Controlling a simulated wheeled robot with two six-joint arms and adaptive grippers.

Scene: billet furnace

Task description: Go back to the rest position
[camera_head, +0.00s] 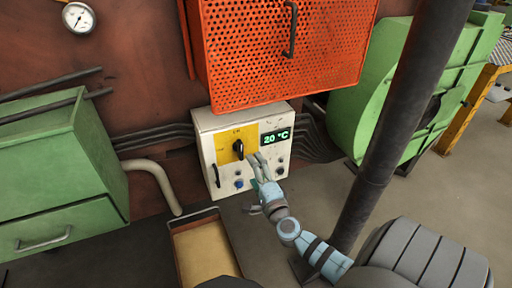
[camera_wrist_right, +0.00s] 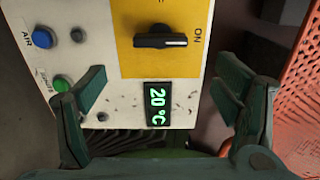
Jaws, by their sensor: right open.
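My right gripper (camera_head: 258,167) is in front of the white control box in the head view, close to its face. In the right wrist view the two fingers of this gripper (camera_wrist_right: 158,92) are spread apart with nothing between them. The control box (camera_head: 205,130) has a yellow panel with a black knob (camera_head: 238,149) and a green display (camera_head: 275,137) reading 20 °C. The knob (camera_wrist_right: 160,41) and the display (camera_wrist_right: 157,104) also show in the right wrist view. My left gripper is not in view.
An orange perforated door (camera_head: 240,60) hangs above the box. A green cabinet (camera_head: 60,170) stands at left, and a large green housing (camera_head: 385,90) at right. A dark post (camera_head: 395,130) rises right of my arm. A shallow tray (camera_head: 178,262) lies below the box.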

